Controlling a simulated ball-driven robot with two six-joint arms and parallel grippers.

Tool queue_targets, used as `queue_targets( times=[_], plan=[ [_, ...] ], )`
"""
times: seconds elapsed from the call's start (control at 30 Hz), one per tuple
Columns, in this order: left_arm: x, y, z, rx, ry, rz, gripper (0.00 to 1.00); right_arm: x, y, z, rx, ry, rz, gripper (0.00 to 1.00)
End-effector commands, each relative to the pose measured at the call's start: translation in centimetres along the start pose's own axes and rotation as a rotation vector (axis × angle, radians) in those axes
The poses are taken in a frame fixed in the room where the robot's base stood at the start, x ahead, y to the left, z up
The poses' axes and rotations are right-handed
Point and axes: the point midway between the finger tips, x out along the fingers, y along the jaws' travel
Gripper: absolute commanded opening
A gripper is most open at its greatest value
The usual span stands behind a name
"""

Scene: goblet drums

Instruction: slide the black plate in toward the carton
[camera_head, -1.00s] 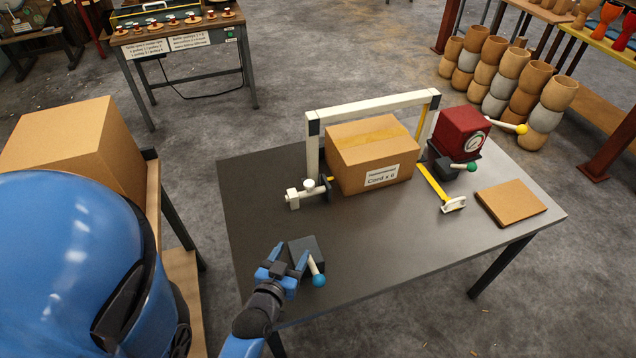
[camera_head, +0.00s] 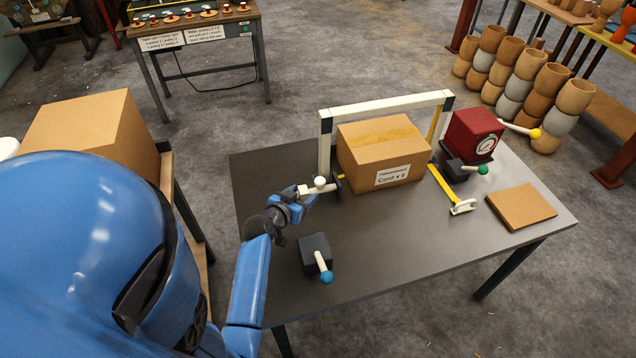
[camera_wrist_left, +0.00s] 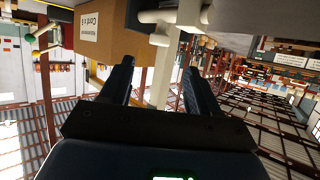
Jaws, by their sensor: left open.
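The carton (camera_head: 380,158), labelled Cord x 6, sits on the dark table under a white frame (camera_head: 325,142). The small black plate (camera_head: 338,184) stands upright by the carton's left side, on a white clamp with a white knob (camera_head: 320,182). My left gripper (camera_head: 304,194) is at the clamp's left end and partly covers it. In the left wrist view my left gripper (camera_wrist_left: 160,68) is open, with the white clamp part (camera_wrist_left: 163,17) just beyond the fingertips. I cannot tell whether they touch it. My right gripper is out of view.
A black block with a blue-knobbed lever (camera_head: 316,254) stands near the table's front. A red gauge box (camera_head: 472,135) with levers, a yellow strip (camera_head: 441,184) with a white end piece, and a flat brown board (camera_head: 521,206) are on the right. The middle front of the table is clear.

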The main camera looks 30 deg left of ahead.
Motion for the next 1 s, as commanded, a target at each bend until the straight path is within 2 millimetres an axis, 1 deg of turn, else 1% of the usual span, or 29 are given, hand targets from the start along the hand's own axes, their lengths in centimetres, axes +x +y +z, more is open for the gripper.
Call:
queue_targets(
  times=[0.17, 0.5, 0.6, 0.8, 1.0],
  plan=[
    [1.7, 0.0, -0.1, 0.001, 0.000, 0.002, 0.61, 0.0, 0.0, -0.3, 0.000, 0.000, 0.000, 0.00],
    [6.8, 0.0, -0.1, 0.000, 0.001, 0.001, 0.61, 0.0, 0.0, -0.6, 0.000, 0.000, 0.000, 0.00],
    [8.0, 0.0, -0.1, 0.000, 0.000, 0.000, 0.61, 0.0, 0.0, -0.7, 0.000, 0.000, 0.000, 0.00],
    [9.7, 0.0, 0.0, 0.000, -0.001, 0.000, 0.61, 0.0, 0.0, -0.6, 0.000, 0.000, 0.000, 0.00],
    [10.4, 0.0, 0.0, -0.001, 0.000, -0.001, 0.61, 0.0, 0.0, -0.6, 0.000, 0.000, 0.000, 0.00]
  ],
)
